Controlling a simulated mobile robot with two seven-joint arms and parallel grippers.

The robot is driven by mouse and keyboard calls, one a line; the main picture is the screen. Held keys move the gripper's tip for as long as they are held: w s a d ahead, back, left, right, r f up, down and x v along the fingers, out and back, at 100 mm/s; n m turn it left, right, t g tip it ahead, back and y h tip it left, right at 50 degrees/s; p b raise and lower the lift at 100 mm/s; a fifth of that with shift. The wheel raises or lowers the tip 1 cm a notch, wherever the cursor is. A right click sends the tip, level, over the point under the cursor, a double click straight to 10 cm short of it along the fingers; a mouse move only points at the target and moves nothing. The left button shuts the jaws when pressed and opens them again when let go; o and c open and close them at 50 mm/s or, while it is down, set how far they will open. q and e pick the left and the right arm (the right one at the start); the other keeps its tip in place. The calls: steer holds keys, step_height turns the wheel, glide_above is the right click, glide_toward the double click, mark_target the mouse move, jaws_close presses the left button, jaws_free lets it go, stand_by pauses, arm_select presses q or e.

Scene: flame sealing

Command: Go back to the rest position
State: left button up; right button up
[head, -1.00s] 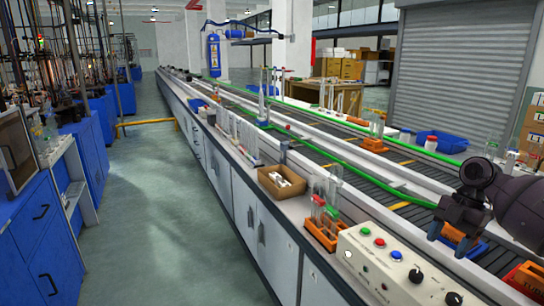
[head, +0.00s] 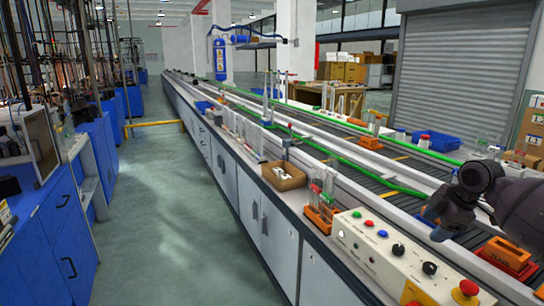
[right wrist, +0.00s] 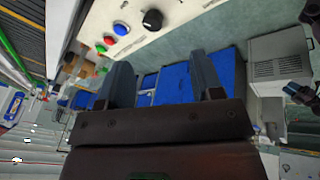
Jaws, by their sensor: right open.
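My right gripper (head: 432,224) is at the right of the head view, over the conveyor line and to the right of the control panel (head: 385,250). In the right wrist view its two fingers (right wrist: 165,82) are spread apart with nothing between them, so it is open and empty. The control panel (right wrist: 150,30) also shows at the top of that view, with its coloured buttons and black knob. My left gripper does not show in the head view.
An orange rack with tubes (head: 321,216) and a cardboard box (head: 283,176) stand along the bench edge. An orange block (head: 508,253) lies right of the panel. A blue bin (head: 437,141) is across the conveyor. The aisle floor (head: 175,210) is clear.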

steer(key=w+a+f+m+t, duration=0.2)
steer(key=a+f+m+t, duration=0.35)
steer(key=a, duration=0.25)
steer(key=s+a+f+m+t+p, duration=0.2)
steer(key=s+a+f+t, duration=0.3)
steer(key=s, duration=0.3)
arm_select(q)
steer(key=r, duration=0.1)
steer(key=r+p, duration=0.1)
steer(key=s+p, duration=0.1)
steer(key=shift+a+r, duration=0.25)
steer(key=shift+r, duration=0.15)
arm_select(e)
steer(key=s+a+f+m+g+h, duration=0.1)
steer(key=s+f+m, duration=0.2)
steer(key=s+f, duration=0.4)
steer(key=s+a+f+m+g+h, duration=0.1)
steer(key=s+f+m, duration=0.3)
steer(key=s, duration=2.2)
step_height(320, 180, down, 4)
steer(key=shift+f+g+h, duration=0.2)
steer(key=shift+g+h, duration=0.1)
steer(key=shift+g, duration=0.25)
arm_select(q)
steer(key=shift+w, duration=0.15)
arm_select(e)
steer(key=shift+w, duration=0.1)
